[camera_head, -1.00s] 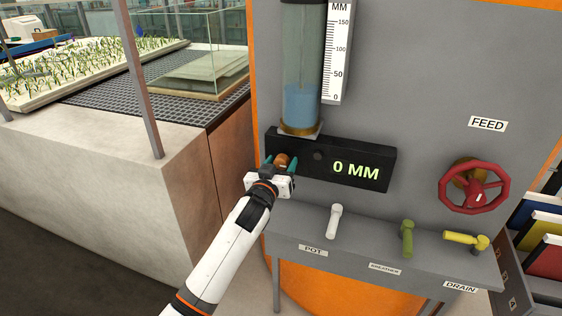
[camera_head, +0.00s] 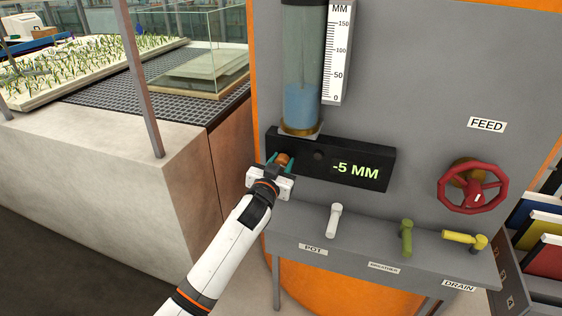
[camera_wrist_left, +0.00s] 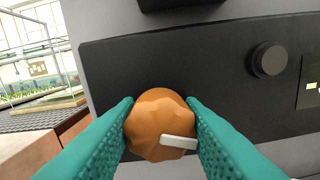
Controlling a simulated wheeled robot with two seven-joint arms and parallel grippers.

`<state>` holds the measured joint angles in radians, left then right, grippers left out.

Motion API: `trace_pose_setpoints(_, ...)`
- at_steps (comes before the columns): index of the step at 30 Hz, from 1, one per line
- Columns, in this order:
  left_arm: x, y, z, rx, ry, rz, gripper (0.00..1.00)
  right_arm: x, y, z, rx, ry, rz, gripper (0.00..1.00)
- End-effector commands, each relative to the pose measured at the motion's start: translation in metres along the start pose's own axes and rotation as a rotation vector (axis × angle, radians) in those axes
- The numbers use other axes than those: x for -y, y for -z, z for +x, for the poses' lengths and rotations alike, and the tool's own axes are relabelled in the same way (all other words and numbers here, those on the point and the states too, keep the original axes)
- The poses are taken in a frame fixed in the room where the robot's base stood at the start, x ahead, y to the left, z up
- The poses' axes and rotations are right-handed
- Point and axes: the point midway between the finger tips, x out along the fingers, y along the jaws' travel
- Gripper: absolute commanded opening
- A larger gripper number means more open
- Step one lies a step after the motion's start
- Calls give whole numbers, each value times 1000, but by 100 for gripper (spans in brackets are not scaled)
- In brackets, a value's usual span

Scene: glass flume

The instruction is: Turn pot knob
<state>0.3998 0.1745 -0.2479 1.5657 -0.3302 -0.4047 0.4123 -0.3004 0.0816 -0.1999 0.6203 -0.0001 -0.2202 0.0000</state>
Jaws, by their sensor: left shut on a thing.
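The orange-brown knob (camera_head: 283,160) sits at the left end of the black display panel (camera_head: 372,154). My left gripper (camera_head: 280,164) is at the knob, with its teal fingers on either side. In the left wrist view the faceted knob (camera_wrist_left: 158,122) is held between the two teal fingers (camera_wrist_left: 162,128). A white pointer mark (camera_wrist_left: 178,142) on the knob points to the lower right. The panel readout (camera_head: 356,170) shows -5 MM. A white lever (camera_head: 335,220) stands above the POT label (camera_head: 313,250). My right gripper is not in view.
A small dark knob (camera_head: 319,155) sits right of the held one. A glass tube (camera_head: 303,75) with blue water stands above the panel. A green lever (camera_head: 407,238), yellow lever (camera_head: 466,240) and red handwheel (camera_head: 474,187) are to the right.

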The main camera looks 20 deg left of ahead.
Motion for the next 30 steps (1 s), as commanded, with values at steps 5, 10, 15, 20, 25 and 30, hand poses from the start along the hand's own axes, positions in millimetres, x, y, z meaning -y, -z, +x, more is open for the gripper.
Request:
trace_pose_setpoints(5, 0, 0, 0, 0, 1, 129, 12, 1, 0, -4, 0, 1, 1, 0)
trace_pose_setpoints(10, 0, 0, 0, 0, 0, 135, 12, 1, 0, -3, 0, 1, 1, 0)
trace_pose_setpoints(15, 0, 0, 0, 0, 0, 134, 46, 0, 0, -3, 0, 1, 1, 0)
trace_pose_setpoints(20, 0, 0, 0, 0, 0, 133, 56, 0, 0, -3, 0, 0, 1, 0)
trace_pose_setpoints(25, 0, 0, 0, 0, 0, 132, 56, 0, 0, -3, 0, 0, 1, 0)
trace_pose_setpoints(30, 0, 2, -12, 0, 0, 133, 56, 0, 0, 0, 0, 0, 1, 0)
